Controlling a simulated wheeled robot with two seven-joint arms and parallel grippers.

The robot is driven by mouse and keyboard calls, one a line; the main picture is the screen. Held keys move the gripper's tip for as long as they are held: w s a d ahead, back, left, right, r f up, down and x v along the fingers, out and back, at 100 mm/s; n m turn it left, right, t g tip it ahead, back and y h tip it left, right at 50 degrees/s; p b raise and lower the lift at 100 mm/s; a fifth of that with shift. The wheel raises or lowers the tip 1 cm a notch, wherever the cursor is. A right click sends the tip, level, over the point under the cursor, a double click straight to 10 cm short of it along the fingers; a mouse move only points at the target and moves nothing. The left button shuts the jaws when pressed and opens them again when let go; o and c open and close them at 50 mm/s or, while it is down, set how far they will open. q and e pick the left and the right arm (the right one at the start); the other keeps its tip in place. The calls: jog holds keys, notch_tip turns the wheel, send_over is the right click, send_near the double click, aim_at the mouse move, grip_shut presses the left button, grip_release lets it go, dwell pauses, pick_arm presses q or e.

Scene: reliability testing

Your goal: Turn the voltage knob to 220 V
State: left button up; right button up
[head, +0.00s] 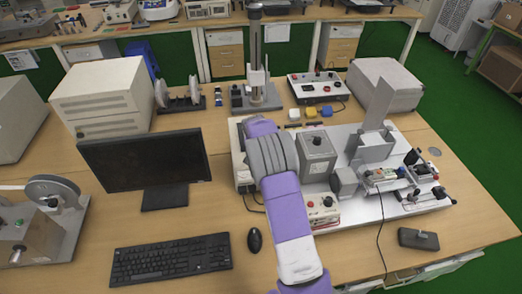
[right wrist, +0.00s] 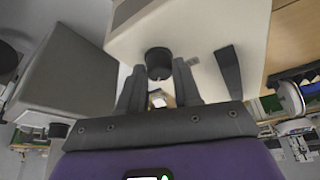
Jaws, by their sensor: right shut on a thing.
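In the right wrist view a round black knob (right wrist: 158,57) stands on the face of a light beige box (right wrist: 195,28). The two fingers of my right gripper (right wrist: 158,76) are on either side of this knob and shut on it. Any voltage marking around the knob cannot be read. In the head view my purple right arm reaches over the beige box (head: 240,165) and hides the knob and most of the box. My right gripper's fingers are hidden there too. My left gripper is in neither view.
A grey box with a knob (head: 317,155) stands just right of my right arm. A small box with a red button (head: 323,210) is in front of it. A monitor (head: 145,160) and keyboard (head: 170,260) are at the left. A dark wedge-like part (right wrist: 228,70) sits beside the knob.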

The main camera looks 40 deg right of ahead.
jog(key=o, duration=1)
jog(key=v, duration=0.7)
jog(key=shift+r, duration=0.2)
jog(key=shift+a+p, duration=0.1)
jog(key=shift+p, duration=0.2)
